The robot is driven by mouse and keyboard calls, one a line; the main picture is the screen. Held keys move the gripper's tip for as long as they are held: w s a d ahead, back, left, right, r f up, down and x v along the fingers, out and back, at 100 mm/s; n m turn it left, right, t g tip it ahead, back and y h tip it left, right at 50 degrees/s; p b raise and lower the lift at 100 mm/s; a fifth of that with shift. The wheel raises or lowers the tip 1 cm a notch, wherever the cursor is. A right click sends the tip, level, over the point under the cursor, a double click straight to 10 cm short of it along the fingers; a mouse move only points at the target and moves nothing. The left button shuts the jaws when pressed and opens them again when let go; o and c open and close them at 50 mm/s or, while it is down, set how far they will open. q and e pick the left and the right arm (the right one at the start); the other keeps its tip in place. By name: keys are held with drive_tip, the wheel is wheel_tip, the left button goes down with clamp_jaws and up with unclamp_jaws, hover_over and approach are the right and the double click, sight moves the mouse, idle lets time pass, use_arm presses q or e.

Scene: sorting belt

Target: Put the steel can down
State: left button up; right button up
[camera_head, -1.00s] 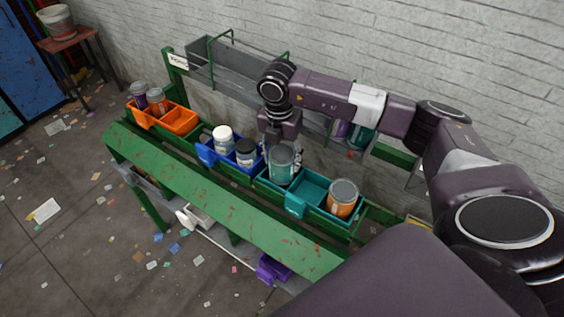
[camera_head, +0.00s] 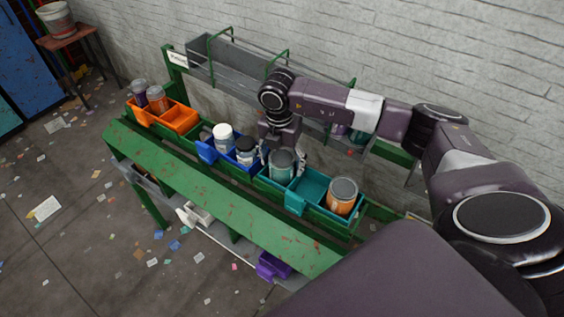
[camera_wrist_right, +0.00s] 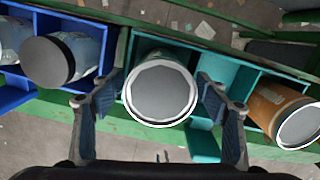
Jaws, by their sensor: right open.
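The steel can (camera_head: 281,168), with a teal body and a grey top, stands in the left compartment of the teal bin (camera_head: 296,207). In the right wrist view the can (camera_wrist_right: 162,94) shows top-on between the fingers. My right gripper (camera_head: 282,156) is open around the can, one finger on each side. In the right wrist view gaps show between the can and both fingers of the gripper (camera_wrist_right: 158,84). The can's base is hidden by the bin wall. My left gripper is not in view.
An orange can (camera_head: 342,194) stands in the teal bin's right compartment; the middle one is empty. A blue bin (camera_head: 207,152) with a white-lidded jar (camera_head: 223,137) and a dark-lidded jar (camera_head: 246,150) sits close left. An orange bin (camera_head: 180,118) is farther left. A grey trough (camera_head: 240,65) runs behind.

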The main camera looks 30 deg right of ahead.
drive_tip(key=shift+r, duration=0.5)
drive_tip(key=r+b, duration=0.1)
drive_tip(key=r, duration=0.6)
drive_tip(key=r+b, duration=0.1)
drive_tip(key=r, duration=0.3)
drive_tip(key=shift+s+a+r+b, duration=0.2)
drive_tip(key=shift+s+a+b, duration=0.1)
drive_tip(key=shift+a+b, duration=0.1)
